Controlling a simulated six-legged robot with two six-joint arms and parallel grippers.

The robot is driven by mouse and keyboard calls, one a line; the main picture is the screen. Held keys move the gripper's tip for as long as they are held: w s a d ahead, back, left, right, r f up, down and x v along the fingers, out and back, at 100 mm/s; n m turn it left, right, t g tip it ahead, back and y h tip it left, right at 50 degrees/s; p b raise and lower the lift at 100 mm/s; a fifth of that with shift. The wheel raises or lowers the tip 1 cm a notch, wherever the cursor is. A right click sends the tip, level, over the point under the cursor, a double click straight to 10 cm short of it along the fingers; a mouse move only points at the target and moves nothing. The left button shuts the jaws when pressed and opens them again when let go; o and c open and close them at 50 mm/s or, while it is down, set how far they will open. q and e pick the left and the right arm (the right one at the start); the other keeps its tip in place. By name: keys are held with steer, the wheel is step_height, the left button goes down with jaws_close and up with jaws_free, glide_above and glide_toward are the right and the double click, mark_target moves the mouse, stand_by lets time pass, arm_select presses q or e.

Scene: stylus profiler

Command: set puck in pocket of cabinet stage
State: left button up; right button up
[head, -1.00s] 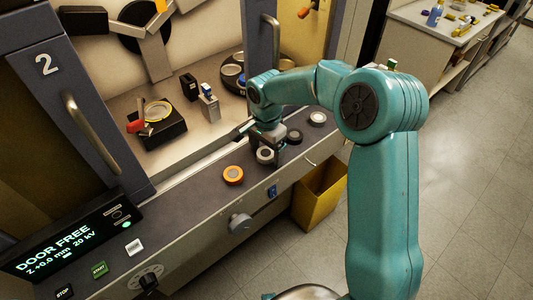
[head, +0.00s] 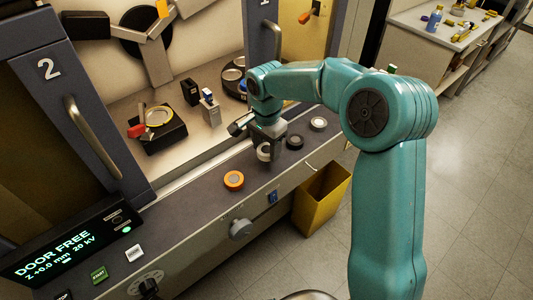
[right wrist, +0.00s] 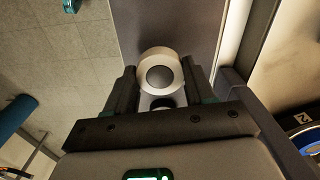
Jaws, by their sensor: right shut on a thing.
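My right gripper (head: 268,148) is shut on a cream puck (head: 264,153) with a grey centre, over the dark front ledge of the cabinet. The right wrist view shows this puck (right wrist: 160,72) between the two fingers. Whether it still touches the ledge is hard to tell. The cabinet stage (head: 166,136) is a black block inside the open cabinet, left of the gripper. It has a gold-rimmed round pocket (head: 158,116) on top and a red lever (head: 137,131) at its left. My left gripper is out of view.
On the ledge (head: 207,188) are an orange puck (head: 234,180), a black puck (head: 295,142) and a white puck (head: 318,124). Small upright blocks (head: 210,111) stand between stage and gripper. A door with a handle (head: 92,137) is at left. A yellow bin (head: 321,198) stands below.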

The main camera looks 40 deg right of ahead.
mark_target(266, 149)
step_height(266, 149, up, 16)
steer(key=p, duration=0.1)
steer(key=shift+r, duration=0.25)
steer(key=shift+o, duration=0.3)
